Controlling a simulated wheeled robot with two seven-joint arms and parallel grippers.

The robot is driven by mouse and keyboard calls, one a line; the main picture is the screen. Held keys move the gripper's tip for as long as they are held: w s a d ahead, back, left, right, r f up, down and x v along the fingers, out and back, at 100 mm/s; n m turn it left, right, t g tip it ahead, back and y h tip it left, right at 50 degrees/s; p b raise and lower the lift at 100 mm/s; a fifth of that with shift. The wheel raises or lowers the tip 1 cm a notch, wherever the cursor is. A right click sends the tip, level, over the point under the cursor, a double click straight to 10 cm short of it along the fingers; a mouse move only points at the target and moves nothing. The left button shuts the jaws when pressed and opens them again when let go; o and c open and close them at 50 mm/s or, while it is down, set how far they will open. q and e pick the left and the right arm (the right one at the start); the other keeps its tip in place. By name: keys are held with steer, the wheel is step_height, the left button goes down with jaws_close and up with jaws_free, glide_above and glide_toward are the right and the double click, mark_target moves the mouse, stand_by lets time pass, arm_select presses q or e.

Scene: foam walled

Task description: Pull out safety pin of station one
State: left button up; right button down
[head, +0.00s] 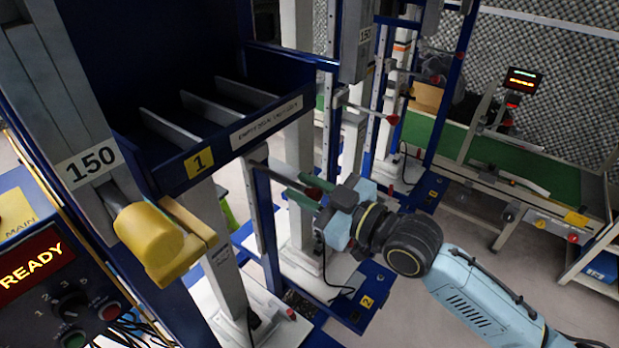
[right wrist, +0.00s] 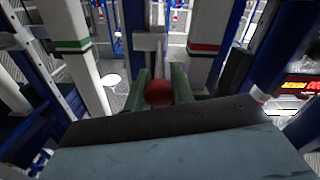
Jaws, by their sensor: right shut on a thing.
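Station one is marked by a yellow label "1" (head: 198,161) on a dark blue shelf unit with grey dividers. My right gripper (head: 308,190) is beside this unit, to the right of its label. Its green fingers are shut on a dark red ball knob, the handle of the safety pin (head: 314,192). In the right wrist view the red knob (right wrist: 159,93) sits between the two green fingers, in front of a light grey upright. My left gripper is not in view.
A yellow block (head: 150,235) juts out at the left, below a "150" plate (head: 92,166). A control box with a READY display (head: 32,266) stands at the lower left. Another red knob (head: 392,119) is on the frame behind. A green conveyor (head: 490,160) lies at the right.

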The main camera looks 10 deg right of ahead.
steer(key=c, duration=1.2)
jaws_free()
steer(key=shift+s+d, duration=0.1)
steer(key=v, duration=1.3)
steer(key=shift+s+d, duration=0.15)
steer(key=shift+s, duration=0.05)
